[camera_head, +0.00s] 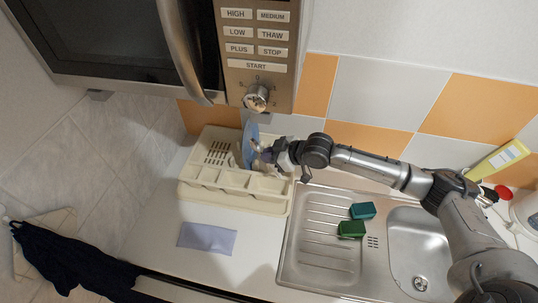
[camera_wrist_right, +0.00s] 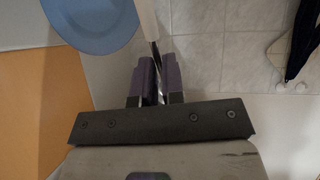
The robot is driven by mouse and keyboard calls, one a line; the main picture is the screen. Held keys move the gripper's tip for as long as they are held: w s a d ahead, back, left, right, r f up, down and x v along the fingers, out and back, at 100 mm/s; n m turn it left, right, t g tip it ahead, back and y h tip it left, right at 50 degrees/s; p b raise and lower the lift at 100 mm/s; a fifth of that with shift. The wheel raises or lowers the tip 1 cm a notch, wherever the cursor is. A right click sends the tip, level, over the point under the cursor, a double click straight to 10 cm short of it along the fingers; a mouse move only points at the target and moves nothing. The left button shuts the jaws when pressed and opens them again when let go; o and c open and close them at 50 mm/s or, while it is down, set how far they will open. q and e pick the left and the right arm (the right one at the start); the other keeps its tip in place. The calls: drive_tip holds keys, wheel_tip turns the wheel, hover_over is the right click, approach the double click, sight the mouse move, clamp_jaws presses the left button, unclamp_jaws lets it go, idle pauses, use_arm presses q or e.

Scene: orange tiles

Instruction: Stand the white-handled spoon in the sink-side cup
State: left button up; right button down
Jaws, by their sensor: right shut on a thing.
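My right gripper (camera_head: 258,150) is above the back right of the cream dish rack (camera_head: 238,206). In the right wrist view its two dark fingers (camera_wrist_right: 156,80) are shut on the thin metal part of the spoon, whose white handle (camera_wrist_right: 147,18) runs up past the fingertips. The spoon's far end is out of that view, and in the head view I cannot clearly make the spoon out beside the gripper. The rack has a front row of open cups; the one nearest the sink (camera_head: 270,184) is just below and in front of my gripper. My left gripper is not in view.
A blue plate (camera_head: 250,143) stands in the rack close to the gripper; it also shows in the wrist view (camera_wrist_right: 92,22). The microwave (camera_head: 258,50) hangs close above. A lilac cloth (camera_head: 207,238) lies in front.

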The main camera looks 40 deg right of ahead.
drive_tip(key=shift+f+b, duration=2.2)
drive_tip(key=shift+f, duration=0.15)
drive_tip(key=shift+f+b, duration=1.05)
drive_tip(key=shift+f, duration=2.2)
drive_tip(key=c, duration=1.1)
unclamp_jaws()
drive_tip(key=shift+c, duration=0.2)
drive_tip(key=v, duration=1.3)
drive_tip(key=shift+s+r+p, duration=0.2)
drive_tip(key=shift+r+p, duration=0.1)
drive_tip(key=shift+d, duration=0.1)
